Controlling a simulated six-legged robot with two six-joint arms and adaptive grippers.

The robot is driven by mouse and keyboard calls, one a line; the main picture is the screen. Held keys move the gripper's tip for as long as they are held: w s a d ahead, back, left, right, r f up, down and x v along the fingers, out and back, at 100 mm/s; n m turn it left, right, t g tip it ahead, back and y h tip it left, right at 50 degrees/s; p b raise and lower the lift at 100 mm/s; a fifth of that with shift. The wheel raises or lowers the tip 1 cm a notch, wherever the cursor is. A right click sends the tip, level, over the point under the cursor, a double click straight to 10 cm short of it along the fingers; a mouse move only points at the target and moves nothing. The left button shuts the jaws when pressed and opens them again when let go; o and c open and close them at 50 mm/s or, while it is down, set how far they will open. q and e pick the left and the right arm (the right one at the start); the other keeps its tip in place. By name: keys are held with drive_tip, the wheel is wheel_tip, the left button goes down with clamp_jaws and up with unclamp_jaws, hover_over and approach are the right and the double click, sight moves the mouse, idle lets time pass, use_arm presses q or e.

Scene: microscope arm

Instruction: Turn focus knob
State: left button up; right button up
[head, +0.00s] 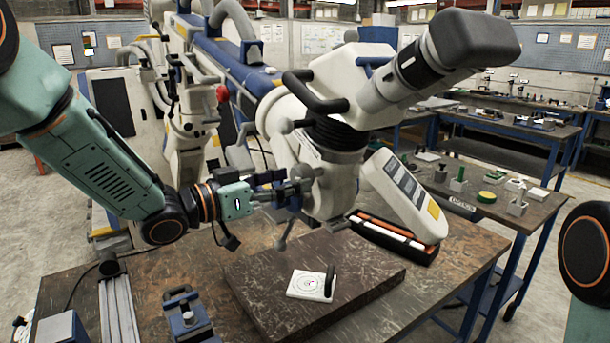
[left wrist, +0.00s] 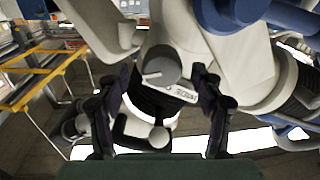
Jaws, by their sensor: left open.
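The microscope (head: 325,185) is a white and grey body on a jointed arm, with a dark eyepiece at the upper right. My left gripper (head: 288,190) reaches in from the left, close to the side of the microscope head. In the left wrist view, my left gripper (left wrist: 162,72) is open, with its dark fingers spread. A round grey knob (left wrist: 163,64) with a small pointer shows between them, apart from both fingers in the picture. A white label (left wrist: 181,92) sits beside it. I cannot clearly make out that knob in the head view. My right gripper is out of view.
A dark slab (head: 345,270) lies on the worn table (head: 440,275) below the microscope, with a small white card (head: 306,285) on it. A black tray (head: 395,238) stands behind it. A blue clamp (head: 188,318) is at front left. Benches stand at right.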

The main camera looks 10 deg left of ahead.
sight(294, 179)
use_arm(q)
drive_tip(key=x, duration=0.3)
drive_tip(key=shift+w+a+f, duration=0.1)
drive_tip(key=shift+w+a, duration=0.1)
drive_tip(key=shift+w+d, duration=0.35)
drive_tip(key=shift+d, duration=0.4)
drive_tip(key=shift+a, duration=0.25)
drive_tip(key=shift+w+a, duration=0.1)
drive_tip(key=shift+c, duration=0.8)
drive_tip(key=shift+d, duration=0.25)
drive_tip(key=c, duration=0.5)
drive_tip(key=shift+a, duration=0.1)
drive_tip(key=c, duration=0.5)
drive_tip(key=shift+m, duration=0.8)
drive_tip(key=o, duration=1.2)
drive_tip(key=shift+c, duration=0.2)
